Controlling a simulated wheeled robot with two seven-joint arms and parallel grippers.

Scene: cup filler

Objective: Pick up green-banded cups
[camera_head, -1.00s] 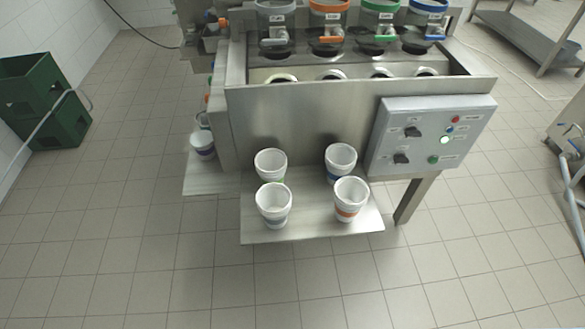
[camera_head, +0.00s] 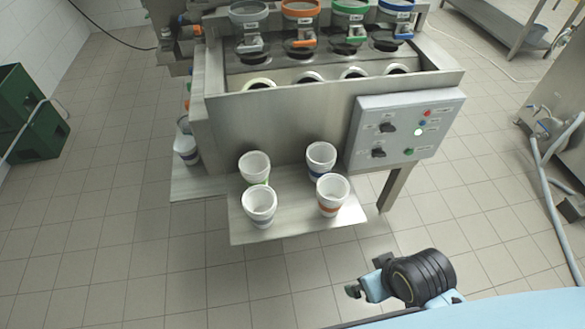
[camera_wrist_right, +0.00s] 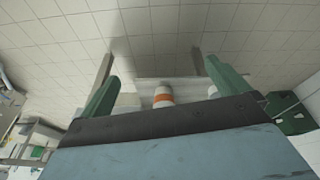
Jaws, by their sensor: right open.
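A white cup with a green band (camera_head: 254,166) stands at the back left of a steel shelf (camera_head: 290,227) in the head view; its band is mostly hidden by the grey-banded cup (camera_head: 259,204) in front of it. A blue-banded cup (camera_head: 320,158) stands at the back right and an orange-banded cup (camera_head: 332,193) at the front right. My right gripper (camera_head: 366,277) is open and empty, low and right of the shelf. In the right wrist view its green fingers (camera_wrist_right: 161,72) are spread, with the orange-banded cup (camera_wrist_right: 163,97) farther off between them. My left gripper is out of view.
The filling machine (camera_head: 270,125) rises behind the shelf, with a control box (camera_head: 400,125) at its right and a support leg (camera_head: 394,188) below. More cups (camera_head: 186,148) stand on a lower side shelf at left. Green crates (camera_head: 30,120) sit far left. Floor in front is clear.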

